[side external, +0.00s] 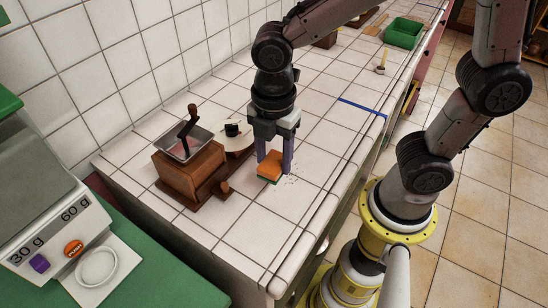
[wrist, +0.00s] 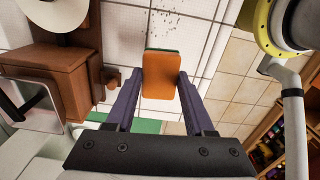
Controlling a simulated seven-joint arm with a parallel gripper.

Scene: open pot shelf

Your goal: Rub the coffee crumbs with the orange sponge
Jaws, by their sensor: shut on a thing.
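The orange sponge (side external: 270,166) has a green layer along its lower edge. In the side external view it is between the two fingers of my gripper (side external: 273,165), low at the tiled counter; I cannot tell whether it touches the tiles. The wrist view also shows the sponge (wrist: 161,75) between the purple fingers of my gripper (wrist: 161,78), which is shut on it. The coffee crumbs (side external: 290,180) are small dark specks on the white tiles right beside the sponge. In the wrist view the crumbs (wrist: 176,18) lie just beyond the sponge's far edge.
A wooden coffee grinder (side external: 190,172) with a crank stands left of my gripper, with a pale round object (side external: 236,137) behind it. A scale (side external: 55,225) is at the far left. The counter's front edge (side external: 318,215) is close on the right. A green bin (side external: 404,33) stands far back.

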